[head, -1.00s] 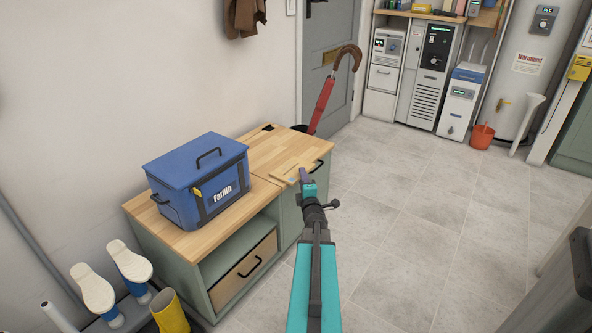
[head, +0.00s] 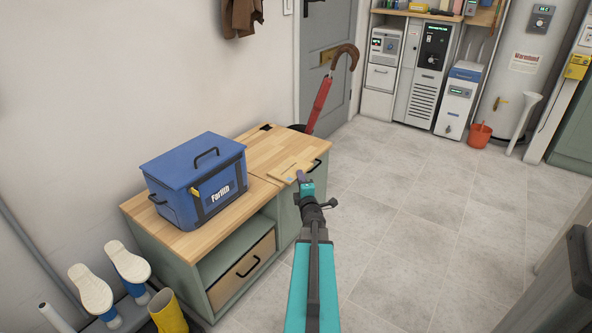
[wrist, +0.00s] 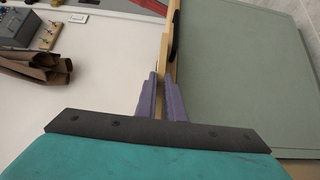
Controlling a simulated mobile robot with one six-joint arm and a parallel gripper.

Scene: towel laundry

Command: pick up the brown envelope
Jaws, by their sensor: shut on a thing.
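The brown envelope (head: 286,171) is a flat tan piece over the right end of the wooden bench top, close to it in colour, with a small blue mark near my fingers. My gripper (head: 303,178) is at its near right edge, shut on it. In the wrist view the purple fingers of my gripper (wrist: 162,78) are close together on a thin edge. I cannot tell there how much of the tan strip is envelope and how much is bench edge. Whether the envelope is clear of the wood is also unclear.
The green bench (head: 173,240) has a wooden top with a blue cooler box (head: 196,182) to the left. A red umbrella (head: 319,105) stands behind the bench by the door. Boots (head: 165,311) are at the lower left. The tiled floor (head: 410,220) to the right is clear.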

